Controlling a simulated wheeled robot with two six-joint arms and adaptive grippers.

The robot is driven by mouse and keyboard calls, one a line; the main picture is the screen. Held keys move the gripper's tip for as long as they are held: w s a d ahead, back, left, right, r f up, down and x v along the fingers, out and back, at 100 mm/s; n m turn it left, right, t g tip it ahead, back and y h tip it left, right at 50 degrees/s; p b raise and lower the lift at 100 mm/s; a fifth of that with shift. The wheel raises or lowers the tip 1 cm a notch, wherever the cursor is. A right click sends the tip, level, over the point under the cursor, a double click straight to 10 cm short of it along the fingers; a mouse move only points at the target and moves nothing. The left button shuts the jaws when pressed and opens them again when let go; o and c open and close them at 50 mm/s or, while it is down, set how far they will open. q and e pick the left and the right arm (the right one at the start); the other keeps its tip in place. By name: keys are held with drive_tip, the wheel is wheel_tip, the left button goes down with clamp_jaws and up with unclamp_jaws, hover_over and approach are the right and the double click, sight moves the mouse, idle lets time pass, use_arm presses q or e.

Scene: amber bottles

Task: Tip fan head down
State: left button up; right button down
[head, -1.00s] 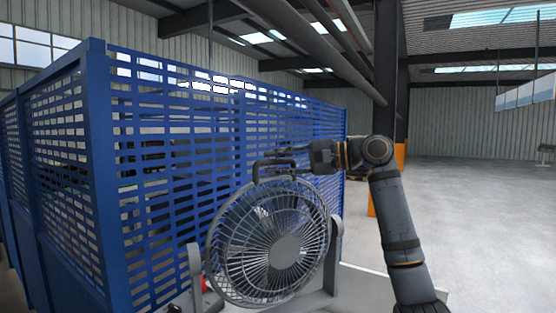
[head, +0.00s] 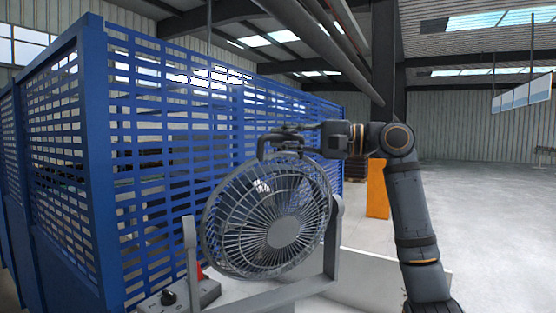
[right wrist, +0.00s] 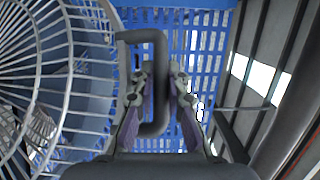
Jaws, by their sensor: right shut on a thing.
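A grey fan (head: 282,232) with a round wire cage stands in a U-shaped bracket (head: 332,255) in the head view. Its cage faces me and leans slightly, with the hub low and right of the cage's middle. A dark loop handle (head: 262,149) sits on top of the cage; it also shows in the right wrist view (right wrist: 140,36). My right gripper (head: 291,130) is shut on this handle, with its fingers on either side of the bar in the wrist view (right wrist: 158,75). The fan's rear is hidden. My left gripper is not in view.
A tall blue slatted enclosure (head: 100,160) stands behind and left of the fan. A control box with a dark knob (head: 168,297) and a red part (head: 200,271) are at the fan's lower left. An orange post base (head: 377,190) stands behind my right arm. Open floor (head: 490,240) lies to the right.

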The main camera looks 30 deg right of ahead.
use_arm(q)
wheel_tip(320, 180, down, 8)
drive_tip(key=b, duration=0.5)
drive_tip(key=shift+b, duration=0.4)
use_arm(e)
drive_tip(key=s, duration=0.1)
drive_tip(key=s+f+n+y, duration=0.1)
drive_tip(key=s, duration=0.1)
drive_tip(key=s+n+t, duration=0.1)
drive_tip(key=shift+s+a+f, duration=0.1)
drive_tip(key=shift+s+f, duration=0.1)
drive_tip(key=shift+f, duration=0.2)
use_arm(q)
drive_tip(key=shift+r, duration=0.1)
use_arm(e)
drive_tip(key=c, duration=1.6)
unclamp_jaws()
drive_tip(key=shift+w, duration=0.1)
drive_tip(key=shift+v, duration=3.65)
